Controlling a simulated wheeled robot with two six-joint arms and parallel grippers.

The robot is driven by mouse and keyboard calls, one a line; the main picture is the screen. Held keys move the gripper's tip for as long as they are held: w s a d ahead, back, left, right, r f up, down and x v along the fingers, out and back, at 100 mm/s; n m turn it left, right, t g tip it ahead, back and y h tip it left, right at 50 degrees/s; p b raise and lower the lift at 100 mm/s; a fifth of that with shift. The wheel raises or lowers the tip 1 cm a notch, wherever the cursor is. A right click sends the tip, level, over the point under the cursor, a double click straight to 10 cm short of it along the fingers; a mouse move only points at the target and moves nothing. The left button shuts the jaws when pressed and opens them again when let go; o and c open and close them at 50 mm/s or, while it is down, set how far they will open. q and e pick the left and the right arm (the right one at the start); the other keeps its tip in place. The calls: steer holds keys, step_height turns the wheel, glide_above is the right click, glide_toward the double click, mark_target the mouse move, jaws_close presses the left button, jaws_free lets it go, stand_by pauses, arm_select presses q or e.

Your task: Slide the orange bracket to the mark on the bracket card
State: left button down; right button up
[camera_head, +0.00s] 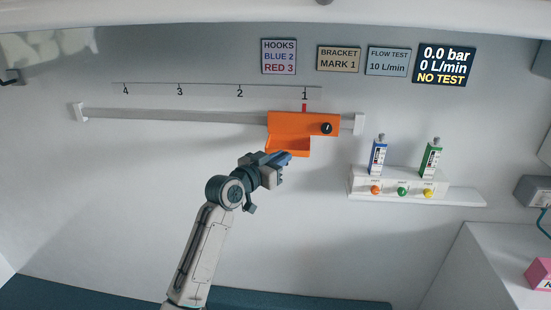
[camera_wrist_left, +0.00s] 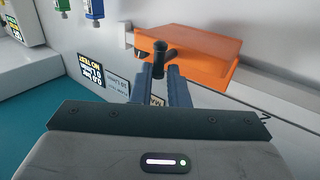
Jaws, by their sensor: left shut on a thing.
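The orange bracket (camera_head: 290,124) sits on the horizontal rail near its right end. A black knob (camera_head: 326,128) is on its right part. Its red pointer (camera_head: 304,107) lines up with mark 1 on the scale. The bracket card (camera_head: 338,58) reads "BRACKET MARK 1". In the left wrist view, the bracket (camera_wrist_left: 195,48) is beyond my left fingers (camera_wrist_left: 163,80), with a dark knob (camera_wrist_left: 160,52) showing between the fingertips. My right gripper is not in view.
The rail (camera_head: 170,114) is bare left of the bracket, up to its left end mount. A counter and pink box (camera_head: 540,274) are at lower right.

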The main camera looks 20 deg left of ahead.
arm_select(q)
steer(key=c, duration=1.4)
jaws_free()
steer(key=shift+d, duration=0.2)
steer(key=shift+c, duration=0.2)
steer(key=shift+w+d, duration=0.1)
steer(key=shift+d, duration=0.05)
steer(key=b+v, duration=0.3)
steer(key=v, duration=0.8)
steer(key=shift+b, duration=0.4)
steer(key=shift+w, duration=0.1)
